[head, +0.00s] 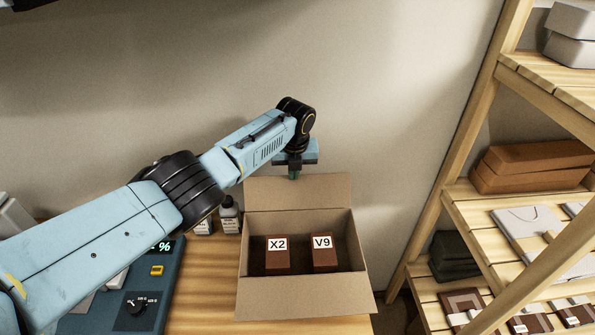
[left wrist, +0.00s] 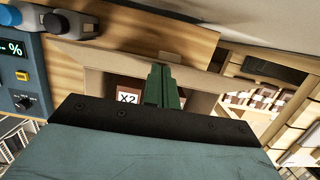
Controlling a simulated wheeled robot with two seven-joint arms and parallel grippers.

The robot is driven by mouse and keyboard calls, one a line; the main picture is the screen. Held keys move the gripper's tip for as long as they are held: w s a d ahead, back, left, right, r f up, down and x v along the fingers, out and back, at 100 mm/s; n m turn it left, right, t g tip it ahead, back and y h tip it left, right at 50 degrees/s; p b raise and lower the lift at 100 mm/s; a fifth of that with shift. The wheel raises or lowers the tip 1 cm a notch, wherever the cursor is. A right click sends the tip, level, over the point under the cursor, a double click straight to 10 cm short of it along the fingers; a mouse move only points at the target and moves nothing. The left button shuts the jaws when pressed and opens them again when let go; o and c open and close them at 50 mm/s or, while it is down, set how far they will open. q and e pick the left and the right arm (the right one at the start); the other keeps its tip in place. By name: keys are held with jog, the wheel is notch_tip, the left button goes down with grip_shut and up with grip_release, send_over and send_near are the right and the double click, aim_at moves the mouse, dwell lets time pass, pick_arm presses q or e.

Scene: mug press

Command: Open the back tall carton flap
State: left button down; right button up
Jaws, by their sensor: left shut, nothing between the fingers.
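The open cardboard carton (head: 247,262) stands on the wooden table. Its back flap (head: 318,192) stands up along the rear edge, and its front flap (head: 305,298) is folded outward. Inside are two brown boxes, labelled X2 (head: 278,262) and V9 (head: 324,260). My left gripper (head: 294,174) is shut and empty at the top edge of the back flap; whether it touches is unclear. Its green fingers (left wrist: 163,88) show in the left wrist view over the carton, with the X2 box (left wrist: 127,96) beside them. My right gripper is in neither view.
A blue device with a display (head: 140,290) is at the lower left. A wooden shelf rack (head: 480,195) with boxes rises at right. A bare wall is behind the carton.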

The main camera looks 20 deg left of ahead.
pick_arm(q)
jog(key=shift+w+a+f, duration=0.1)
jog(key=shift+w+f, duration=0.05)
jog(key=shift+w, duration=0.1)
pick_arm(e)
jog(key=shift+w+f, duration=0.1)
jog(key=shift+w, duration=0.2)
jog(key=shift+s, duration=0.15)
